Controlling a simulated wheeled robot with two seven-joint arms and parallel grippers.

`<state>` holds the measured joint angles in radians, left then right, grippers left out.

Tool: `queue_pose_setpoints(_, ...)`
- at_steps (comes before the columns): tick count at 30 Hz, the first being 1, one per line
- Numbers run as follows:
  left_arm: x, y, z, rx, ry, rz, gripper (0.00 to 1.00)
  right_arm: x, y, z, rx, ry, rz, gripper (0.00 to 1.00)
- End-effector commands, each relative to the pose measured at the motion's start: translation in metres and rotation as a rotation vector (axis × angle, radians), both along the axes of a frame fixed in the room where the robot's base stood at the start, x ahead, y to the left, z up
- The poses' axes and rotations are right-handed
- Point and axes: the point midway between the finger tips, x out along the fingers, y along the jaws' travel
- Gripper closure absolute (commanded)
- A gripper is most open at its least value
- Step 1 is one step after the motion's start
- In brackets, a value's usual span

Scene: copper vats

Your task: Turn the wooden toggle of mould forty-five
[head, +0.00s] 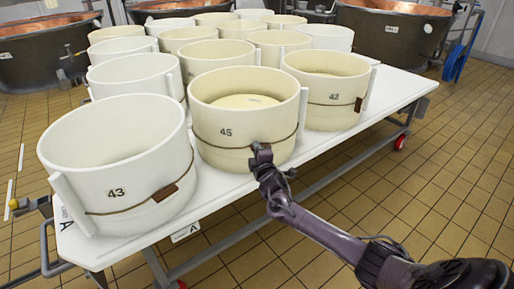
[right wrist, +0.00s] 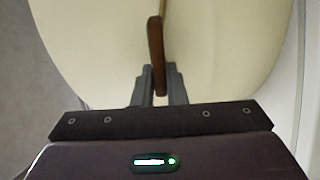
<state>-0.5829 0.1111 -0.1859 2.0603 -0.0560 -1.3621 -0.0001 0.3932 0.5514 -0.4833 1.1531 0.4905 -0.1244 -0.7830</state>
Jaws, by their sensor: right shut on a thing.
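Mould forty-five (head: 226,131) is a cream round tub with a dark cord around it, standing on the white table between moulds 43 and 42. My right gripper (head: 261,150) is at its front, over the cord. In the right wrist view the wooden toggle (right wrist: 156,55) is a thin brown upright piece seen edge-on against the pale wall. The fingers of my right gripper (right wrist: 156,88) are shut on its lower part. In the head view the gripper hides the toggle. My left gripper is not in view.
Mould 43 (head: 120,155) stands close on the left and mould 42 (head: 328,85) on the right, each with its own cord and brown toggle. Several more moulds fill the white table (head: 345,130) behind. The tiled floor (head: 440,170) at right is clear. Copper vats (head: 388,28) stand at the back.

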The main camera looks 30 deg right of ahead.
Motion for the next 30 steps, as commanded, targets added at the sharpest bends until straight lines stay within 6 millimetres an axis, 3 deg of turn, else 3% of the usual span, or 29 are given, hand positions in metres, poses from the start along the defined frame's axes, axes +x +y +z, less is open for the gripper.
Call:
queue_pose_setpoints(9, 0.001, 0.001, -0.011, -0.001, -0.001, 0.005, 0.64, 0.0, 0.0, -0.003, -0.096, 0.033, 0.001, 1.0)
queue_pose_setpoints(24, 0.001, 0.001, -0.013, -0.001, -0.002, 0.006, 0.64, 0.0, 0.001, -0.004, -0.11, 0.039, 0.001, 1.0)
queue_pose_setpoints(25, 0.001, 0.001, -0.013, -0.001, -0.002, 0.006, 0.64, 0.0, 0.001, -0.004, -0.11, 0.039, 0.001, 0.84)
queue_pose_setpoints(30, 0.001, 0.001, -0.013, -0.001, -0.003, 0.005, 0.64, 0.0, 0.001, -0.004, -0.109, 0.037, 0.001, 0.66)
